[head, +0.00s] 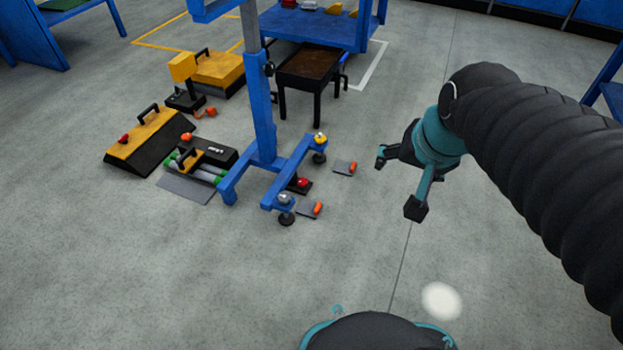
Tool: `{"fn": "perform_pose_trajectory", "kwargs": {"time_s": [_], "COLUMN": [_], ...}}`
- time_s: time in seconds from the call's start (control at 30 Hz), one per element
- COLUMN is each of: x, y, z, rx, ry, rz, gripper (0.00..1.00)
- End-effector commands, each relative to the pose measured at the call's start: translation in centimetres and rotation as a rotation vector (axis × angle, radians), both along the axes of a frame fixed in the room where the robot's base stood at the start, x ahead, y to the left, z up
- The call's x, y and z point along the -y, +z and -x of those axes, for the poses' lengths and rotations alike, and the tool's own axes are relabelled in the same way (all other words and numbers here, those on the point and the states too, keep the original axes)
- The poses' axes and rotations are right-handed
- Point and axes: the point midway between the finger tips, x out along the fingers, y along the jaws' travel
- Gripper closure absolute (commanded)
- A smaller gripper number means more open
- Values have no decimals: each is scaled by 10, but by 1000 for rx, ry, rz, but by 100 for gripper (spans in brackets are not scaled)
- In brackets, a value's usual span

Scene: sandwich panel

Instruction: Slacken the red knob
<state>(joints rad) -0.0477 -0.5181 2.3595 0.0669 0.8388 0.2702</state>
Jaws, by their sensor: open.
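Two small red knob-like parts show, and I cannot tell which one the task means. One red part (303,182) sits low by the foot of the blue stand (262,130), on a small dark base. The other red part (123,139) sits on the left side of a yellow and black wedge (146,135). My gripper (398,184) is open and empty, fingers spread, in the air to the right of the stand. It is apart from both red parts.
The floor in front is clear.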

Motion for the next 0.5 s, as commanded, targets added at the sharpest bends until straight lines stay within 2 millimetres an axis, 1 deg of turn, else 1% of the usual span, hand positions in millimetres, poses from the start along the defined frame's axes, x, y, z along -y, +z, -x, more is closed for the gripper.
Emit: {"fn": "perform_pose_trajectory", "kwargs": {"time_s": [0.03, 0.17, 0.2, 0.27, 0.3, 0.37, 0.5], "x": [-5, -16, -21, -27, -31, -38, -54], "y": [0, -2, -4, -9, -12, -19, -40], "z": [-18, -63, -77, -98, -112, -133, -180], "rx": [-19, -53, -65, -83, -96, -114, -162], "ry": [-45, -182, -225, -288, -330, -395, -551], "rz": [-36, -137, -168, -212, -241, -283, -378], "gripper": [26, 26, 26, 26, 26, 26, 26]}}
